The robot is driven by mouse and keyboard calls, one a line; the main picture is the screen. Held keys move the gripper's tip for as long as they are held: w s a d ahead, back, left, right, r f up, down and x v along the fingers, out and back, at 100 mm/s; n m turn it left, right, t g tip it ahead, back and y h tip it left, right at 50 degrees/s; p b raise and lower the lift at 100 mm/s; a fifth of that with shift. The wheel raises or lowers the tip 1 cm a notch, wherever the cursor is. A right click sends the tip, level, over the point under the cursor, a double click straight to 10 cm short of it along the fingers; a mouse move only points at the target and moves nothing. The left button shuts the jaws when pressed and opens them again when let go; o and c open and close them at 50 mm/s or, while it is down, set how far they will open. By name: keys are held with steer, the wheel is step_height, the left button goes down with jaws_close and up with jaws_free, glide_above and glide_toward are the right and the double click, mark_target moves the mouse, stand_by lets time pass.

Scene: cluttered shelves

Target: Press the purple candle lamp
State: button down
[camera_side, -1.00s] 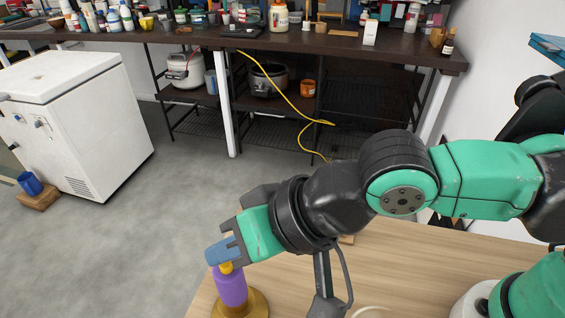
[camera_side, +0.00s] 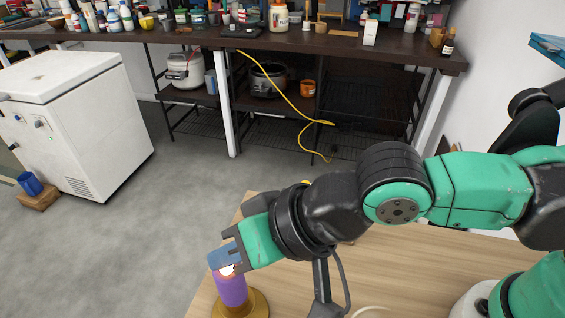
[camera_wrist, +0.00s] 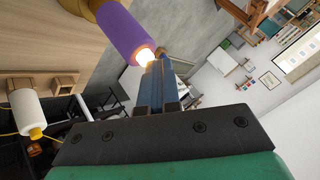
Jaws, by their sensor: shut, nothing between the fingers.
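The purple candle lamp (camera_side: 231,290) stands upright on a round gold base (camera_side: 257,304) near the table's left edge. Its tip glows bright white-orange. In the wrist view the purple candle lamp (camera_wrist: 124,32) comes in from the top, its lit tip right beside my fingertips. My gripper (camera_side: 223,257) is shut and empty, with its blue fingers at the top of the lamp. In the wrist view my gripper (camera_wrist: 155,70) has its fingers together by the glowing tip; they appear to touch it, and part of the tip is hidden.
The light wooden table (camera_side: 400,270) is mostly bare. A white chest freezer (camera_side: 70,130) and a cluttered dark shelf (camera_side: 300,42) stand beyond it.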

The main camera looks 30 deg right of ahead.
steer(key=shift+r, duration=0.45)
step_height(320, 180, up, 6)
stand_by(0.7)
steer(key=w+d+f+h, duration=0.1)
steer(key=d+f+h, duration=0.1)
steer(key=d, duration=0.6)
steer(key=w+d+f+t+h, duration=0.1)
steer(key=w+d+f+h, duration=0.1)
steer(key=d, duration=0.7)
steer(key=w+d+f+m+h, duration=0.1)
steer(key=d+f+h, duration=0.1)
steer(key=d, duration=0.7)
steer(key=shift+w+f+h, duration=0.25)
steer(key=shift+f+h, duration=0.05)
steer(key=shift+h, duration=0.1)
steer(key=shift+d, duration=0.1)
